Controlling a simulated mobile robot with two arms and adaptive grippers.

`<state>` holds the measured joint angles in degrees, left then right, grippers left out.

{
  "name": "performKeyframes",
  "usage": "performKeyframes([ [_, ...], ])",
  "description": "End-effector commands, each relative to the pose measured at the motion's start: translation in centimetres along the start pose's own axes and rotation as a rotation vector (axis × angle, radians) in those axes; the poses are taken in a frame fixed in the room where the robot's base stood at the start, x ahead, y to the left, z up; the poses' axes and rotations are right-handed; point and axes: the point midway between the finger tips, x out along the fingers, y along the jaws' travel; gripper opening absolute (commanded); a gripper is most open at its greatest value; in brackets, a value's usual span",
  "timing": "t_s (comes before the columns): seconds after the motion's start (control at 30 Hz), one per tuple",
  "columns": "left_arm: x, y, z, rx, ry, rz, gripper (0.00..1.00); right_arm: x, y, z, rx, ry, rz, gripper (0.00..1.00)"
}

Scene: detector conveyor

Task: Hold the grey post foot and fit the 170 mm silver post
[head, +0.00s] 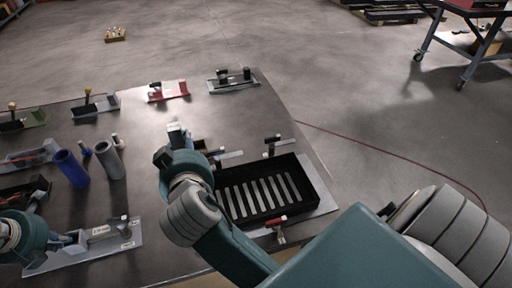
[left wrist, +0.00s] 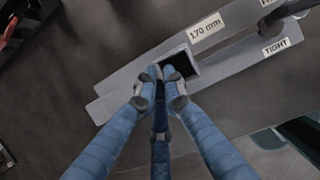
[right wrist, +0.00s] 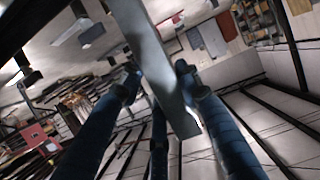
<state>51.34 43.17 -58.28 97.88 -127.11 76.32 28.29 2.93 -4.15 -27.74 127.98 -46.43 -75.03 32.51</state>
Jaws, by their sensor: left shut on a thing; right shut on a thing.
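The grey post foot (head: 105,247) lies at the front left of the table. In the left wrist view it has a square dark socket (left wrist: 180,64) and labels reading 170 mm and TIGHT. My left gripper (head: 74,238) is shut on the wall of that socket, whose opening shows empty. My right gripper (head: 178,136) is raised over the middle of the table, right of the foot and apart from it. It is shut on a silver post (right wrist: 150,55), a long flat-sided bar between the fingers in the right wrist view. The head view barely shows this post.
A black slotted tray (head: 252,212) with several silver bars stands beside my right arm. A blue tube (head: 71,169) and a grey tube (head: 109,160) stand behind the foot. Several other fixtures, one red (head: 168,91), line the far table edge. Bare tabletop lies between foot and tray.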

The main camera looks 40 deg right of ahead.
Motion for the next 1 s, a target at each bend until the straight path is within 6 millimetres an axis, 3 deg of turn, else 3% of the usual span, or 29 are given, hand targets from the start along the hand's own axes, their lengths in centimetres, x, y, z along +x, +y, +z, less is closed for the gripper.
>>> performKeyframes([
  [0.17,-0.1,0.0,0.1,0.001,-0.002,0.000,0.00,-0.2,0.1,0.3,0.005,0.002,0.017,0.00],
  [0.43,-0.1,0.0,0.1,0.001,-0.002,0.000,0.00,1.4,0.2,4.6,0.000,0.000,0.017,0.00],
  [0.8,-0.1,0.0,0.1,0.001,-0.002,-0.001,0.00,2.9,0.2,8.8,0.001,0.001,0.017,0.00],
  [1.0,-0.1,0.0,0.1,0.001,-0.002,-0.001,0.00,3.2,0.1,9.5,0.006,0.004,0.015,0.00],
])
